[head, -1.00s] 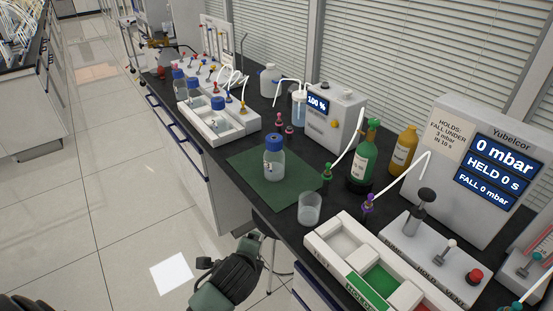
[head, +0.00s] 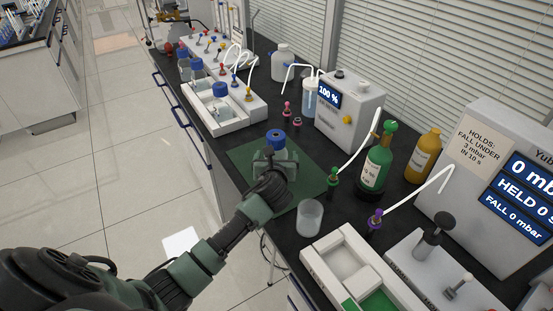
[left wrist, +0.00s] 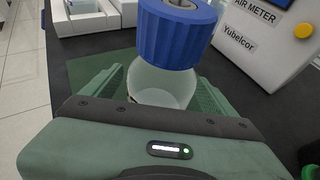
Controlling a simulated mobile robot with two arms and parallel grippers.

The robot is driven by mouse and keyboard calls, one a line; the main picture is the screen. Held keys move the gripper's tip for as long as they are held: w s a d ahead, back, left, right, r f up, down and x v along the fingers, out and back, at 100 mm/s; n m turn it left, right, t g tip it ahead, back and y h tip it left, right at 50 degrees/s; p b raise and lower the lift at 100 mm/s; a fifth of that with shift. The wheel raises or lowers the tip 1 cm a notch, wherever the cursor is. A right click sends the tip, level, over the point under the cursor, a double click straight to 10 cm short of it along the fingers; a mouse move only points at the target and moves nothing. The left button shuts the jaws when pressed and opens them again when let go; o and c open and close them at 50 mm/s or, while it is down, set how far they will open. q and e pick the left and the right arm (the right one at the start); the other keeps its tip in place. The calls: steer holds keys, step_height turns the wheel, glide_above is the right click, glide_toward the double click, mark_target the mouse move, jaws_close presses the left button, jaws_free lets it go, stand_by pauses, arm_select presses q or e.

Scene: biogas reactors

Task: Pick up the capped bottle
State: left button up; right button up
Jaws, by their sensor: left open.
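The capped bottle (head: 277,145) is clear with a blue cap and stands upright on the green mat (head: 309,174) on the dark bench. My left gripper (head: 275,158) is at the bottle, its hand covering the bottle's lower part in the head view. In the left wrist view the blue cap (left wrist: 176,35) and clear bottle body (left wrist: 160,87) sit between the two green fingers of the gripper (left wrist: 158,90). The fingers are open, one on each side of the bottle. Whether they touch the glass is not clear. My right gripper is not in view.
An empty beaker (head: 309,217) stands near the mat's front right corner. A green bottle (head: 374,168) and the white air meter (head: 350,112) stand behind. A white tray (head: 345,265) is at the front, and a rack with blue-capped bottles (head: 236,118) is to the left.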

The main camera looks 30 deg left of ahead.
arm_select(q)
steer(key=shift+x, duration=1.05)
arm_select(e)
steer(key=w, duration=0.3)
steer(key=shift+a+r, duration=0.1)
arm_select(q)
steer(key=c, duration=1.5)
steer(key=shift+r, duration=0.1)
steer(key=c, duration=0.3)
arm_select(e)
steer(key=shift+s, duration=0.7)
